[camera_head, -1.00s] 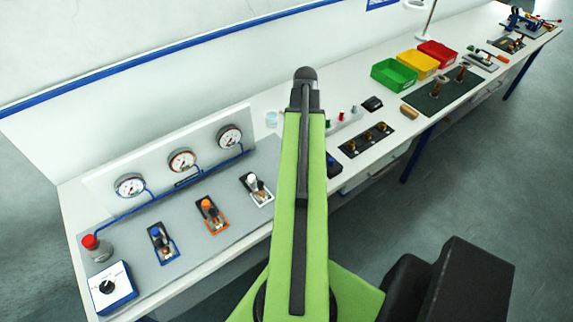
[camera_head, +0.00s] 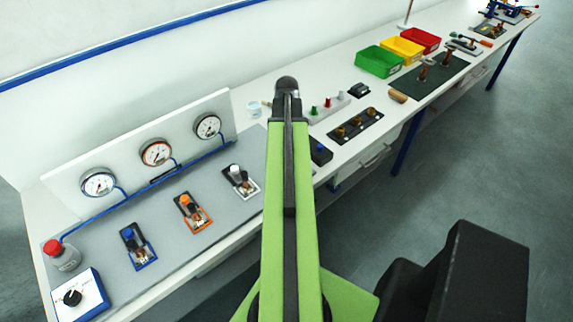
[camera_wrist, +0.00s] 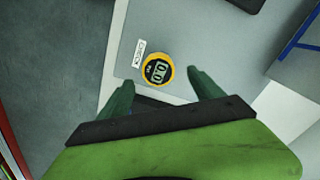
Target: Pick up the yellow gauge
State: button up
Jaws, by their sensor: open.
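The yellow gauge (camera_wrist: 169,61) shows in the wrist view as a round yellow-rimmed disc with a dark face and a pale display. It lies on a grey mat (camera_wrist: 205,30) beside a small white label (camera_wrist: 139,52). My gripper (camera_wrist: 160,78) is open, with its two dark green fingers apart. The gauge appears in the gap between the fingertips, slightly beyond them in the picture. Nothing is held, and I cannot tell the height of the fingers above it. In the head view my green arm hides the gripper, and I cannot make out the gauge there.
A panel with three dials (camera_head: 156,153) stands on the bench at left, with several valves in front. A black plate with brass parts (camera_head: 355,128) and green, yellow and red bins (camera_head: 380,61) lie right of my arm. In the wrist view a dark object (camera_wrist: 247,4) is at the top.

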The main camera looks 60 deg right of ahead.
notch_tip(320, 180, down, 5)
jog(key=b, duration=0.5)
jog(key=shift+s+f, duration=0.15)
jog(key=shift+f, duration=0.05)
jog(key=shift+r, duration=0.2)
jog(key=shift+c, duration=0.3)
grip_shut()
